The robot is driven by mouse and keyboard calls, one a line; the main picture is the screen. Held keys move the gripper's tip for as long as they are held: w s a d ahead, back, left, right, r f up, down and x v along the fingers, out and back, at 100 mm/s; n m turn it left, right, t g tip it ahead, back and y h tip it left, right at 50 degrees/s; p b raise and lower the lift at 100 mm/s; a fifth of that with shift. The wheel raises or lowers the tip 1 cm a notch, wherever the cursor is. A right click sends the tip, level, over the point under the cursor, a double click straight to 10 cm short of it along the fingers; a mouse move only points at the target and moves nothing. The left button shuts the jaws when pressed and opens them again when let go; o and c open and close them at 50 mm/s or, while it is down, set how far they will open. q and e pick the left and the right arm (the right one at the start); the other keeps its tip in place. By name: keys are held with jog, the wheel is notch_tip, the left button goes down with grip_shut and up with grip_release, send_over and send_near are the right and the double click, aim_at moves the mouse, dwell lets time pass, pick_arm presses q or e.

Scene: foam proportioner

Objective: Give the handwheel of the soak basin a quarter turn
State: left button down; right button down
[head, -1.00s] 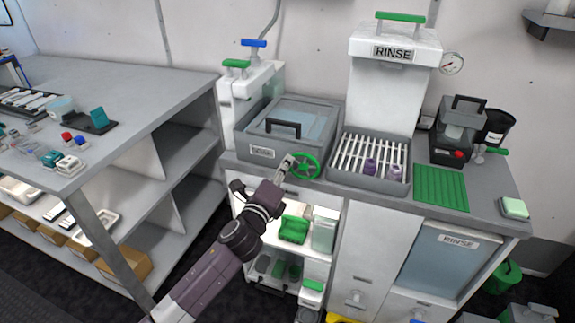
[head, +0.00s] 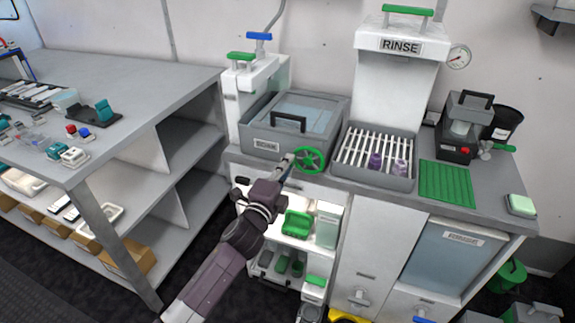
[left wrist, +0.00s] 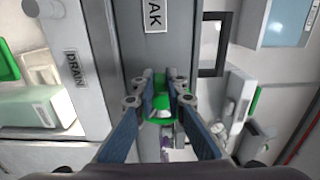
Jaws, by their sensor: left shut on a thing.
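The green handwheel (head: 311,159) sits on the front of the grey soak basin (head: 252,133), whose front label is partly readable. My left gripper (head: 290,160) reaches it from the front left, with its fingers at the left part of the rim. In the left wrist view the two fingers (left wrist: 160,90) are on either side of the green wheel (left wrist: 160,102), shut on it. Part of the wheel is hidden by the fingers. The basin's front (left wrist: 130,30) fills the upper middle of that view. My right gripper is not in view.
The rinse basin with a white slatted rack (head: 375,150) stands right of the wheel. Below are open shelves with a green container (head: 297,224). A grey workbench (head: 150,85) with shelves stands to the left. A green mat (head: 446,182) lies on the counter at right.

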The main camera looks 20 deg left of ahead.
pick_arm(q)
jog(key=shift+f, duration=0.1)
jog(key=c, duration=2)
grip_release()
jog(key=shift+o, duration=0.2)
jog(key=s, duration=1.2)
jog(key=shift+a, duration=0.25)
notch_tip(320, 180, down, 19)
jog(key=s+a+n+g, duration=0.1)
jog(key=s+n+g, duration=0.1)
jog(key=n+g, duration=0.2)
jog(key=s+f+n+g, duration=0.25)
jog(key=s+f, duration=0.35)
jog(key=f, duration=0.5)
jog(key=s+f+n+g, duration=0.25)
jog(key=s+f, duration=0.35)
jog(key=f, duration=0.6)
jog(key=s+f+n+g, duration=0.2)
jog(key=s+f, duration=0.4)
jog(key=s, duration=0.5)
jog(key=s+f+n+g, duration=0.2)
jog(key=s+f, duration=0.4)
jog(key=s, duration=0.6)
jog(key=s+f+n+g, duration=0.2)
jog(key=s+f+g, duration=0.2)
jog(key=s, duration=0.7)
notch_tip(320, 180, down, 3)
jog(key=shift+s+r+n+y, duration=0.15)
jog(key=shift+n+y, duration=0.15)
jog(key=shift+n, duration=0.1)
